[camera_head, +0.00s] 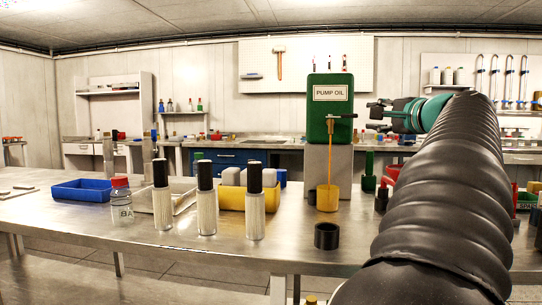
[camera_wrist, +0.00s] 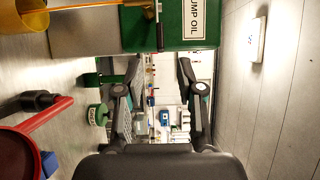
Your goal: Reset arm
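My gripper (camera_head: 376,114) is raised above the right part of the table, to the right of the green PUMP OIL tank (camera_head: 330,105), with its fingers pointing left. In the wrist view my gripper (camera_wrist: 156,75) has its two fingers apart with nothing between them. A yellow cup (camera_head: 327,198) stands below the tank's spout. A thin amber streak (camera_head: 329,155) runs from the spout down to the cup. The cup also shows at the upper left of the wrist view (camera_wrist: 32,15). My black ribbed arm covers the right of the head view.
White filter cartridges with black tops (camera_head: 206,205), a BA bottle (camera_head: 121,205), a blue tray (camera_head: 82,190) and a yellow bin (camera_head: 235,196) stand on the metal table. A black ring (camera_head: 327,236) is near the front edge. A red-handled item (camera_wrist: 50,118) and green containers lie near the arm.

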